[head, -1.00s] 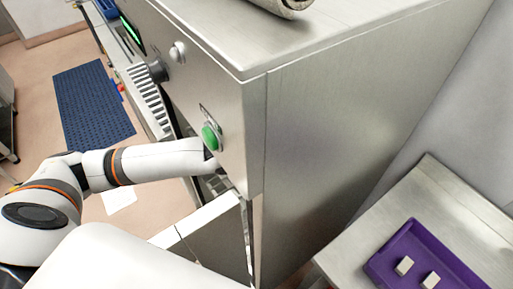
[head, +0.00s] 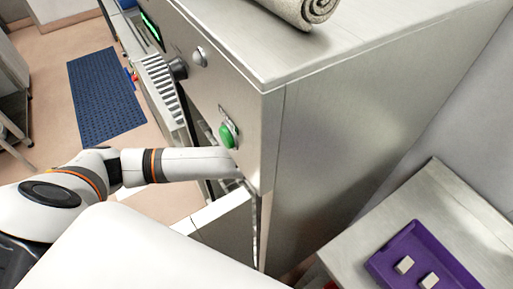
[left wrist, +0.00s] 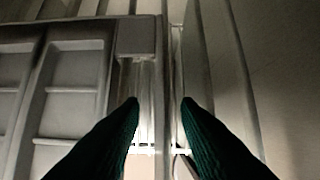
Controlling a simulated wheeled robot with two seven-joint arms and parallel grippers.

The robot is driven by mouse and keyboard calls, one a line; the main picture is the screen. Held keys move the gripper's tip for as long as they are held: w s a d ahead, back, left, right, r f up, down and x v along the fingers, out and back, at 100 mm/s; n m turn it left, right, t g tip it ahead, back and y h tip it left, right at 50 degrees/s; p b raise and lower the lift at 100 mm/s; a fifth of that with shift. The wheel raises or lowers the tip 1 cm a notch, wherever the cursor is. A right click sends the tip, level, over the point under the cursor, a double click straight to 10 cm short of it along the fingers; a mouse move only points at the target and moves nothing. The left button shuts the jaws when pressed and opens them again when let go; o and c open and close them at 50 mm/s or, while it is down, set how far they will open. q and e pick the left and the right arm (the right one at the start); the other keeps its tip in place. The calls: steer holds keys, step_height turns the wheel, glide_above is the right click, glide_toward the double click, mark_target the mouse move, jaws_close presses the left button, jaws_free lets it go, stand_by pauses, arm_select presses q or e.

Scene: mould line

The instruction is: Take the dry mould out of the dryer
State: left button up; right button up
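The dryer (head: 340,130) is a steel cabinet filling the middle of the head view. Its front flap (head: 228,226) is open at the lower front. My left arm reaches in through the opening, so its gripper is hidden in the head view. In the left wrist view a grey mould (left wrist: 75,92) with rectangular cavities stands at the left in the dim interior. My left gripper (left wrist: 160,103) is open there, its two dark green fingers apart. The mould's right edge lies in line with the gap between them; I cannot tell whether they touch it. My right gripper is out of view.
A green button (head: 227,134) and dark knob (head: 178,68) are on the dryer's front. A grey roll (head: 300,10) lies on top. At right a steel table (head: 440,190) holds a purple tray (head: 412,234) with two small pale blocks. A blue mat (head: 105,95) lies on the floor.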

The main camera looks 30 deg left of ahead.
arm_select(q)
jaws_close()
steer(key=shift+r, duration=0.1)
steer(key=shift+r, duration=0.1)
